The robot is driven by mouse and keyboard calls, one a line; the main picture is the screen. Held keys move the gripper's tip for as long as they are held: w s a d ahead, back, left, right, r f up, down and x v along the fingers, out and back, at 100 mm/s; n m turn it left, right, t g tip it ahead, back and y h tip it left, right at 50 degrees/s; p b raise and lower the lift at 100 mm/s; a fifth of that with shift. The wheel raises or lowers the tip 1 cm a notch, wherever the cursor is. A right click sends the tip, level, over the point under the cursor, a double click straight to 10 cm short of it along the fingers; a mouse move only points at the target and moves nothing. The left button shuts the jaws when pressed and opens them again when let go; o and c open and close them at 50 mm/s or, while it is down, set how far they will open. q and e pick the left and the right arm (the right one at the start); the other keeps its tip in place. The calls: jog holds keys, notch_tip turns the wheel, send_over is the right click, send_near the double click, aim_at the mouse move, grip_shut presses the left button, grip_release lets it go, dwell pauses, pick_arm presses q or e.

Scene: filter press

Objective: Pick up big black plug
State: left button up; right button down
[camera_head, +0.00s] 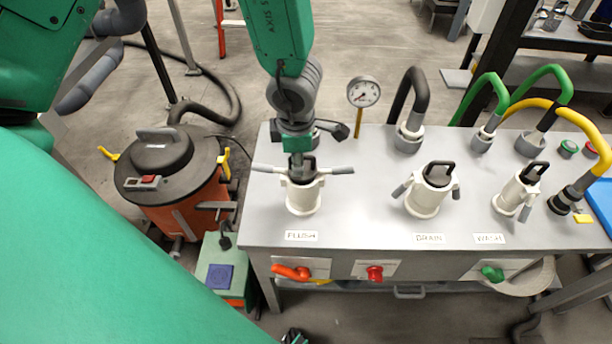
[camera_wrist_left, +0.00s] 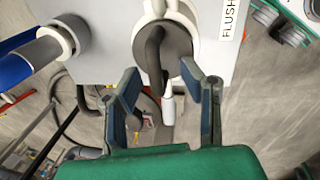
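A black plug with a loop handle (camera_head: 303,176) sits in the white FLUSH socket (camera_head: 304,198) on the grey bench. My left gripper (camera_head: 299,156) is directly above this plug and hides part of it. In the left wrist view, the left gripper (camera_wrist_left: 158,72) is open, with one finger on each side of the plug's dark handle (camera_wrist_left: 153,50). Gaps show between the fingers and the handle. Similar black plugs sit in the DRAIN socket (camera_head: 438,173) and the WASH socket (camera_head: 533,173). My right gripper cannot be made out.
A pressure gauge (camera_head: 363,92) and a black hose (camera_head: 418,90) stand behind the sockets. Green hoses (camera_head: 490,92) and a yellow hose (camera_head: 580,120) are at the right. An orange vacuum drum (camera_head: 176,205) stands left of the bench. The bench top between FLUSH and DRAIN is clear.

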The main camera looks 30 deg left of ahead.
pick_arm(q)
jog(key=shift+a, duration=0.3)
grip_shut()
jog(key=shift+s+a+f, duration=0.1)
jog(key=shift+a, duration=0.25)
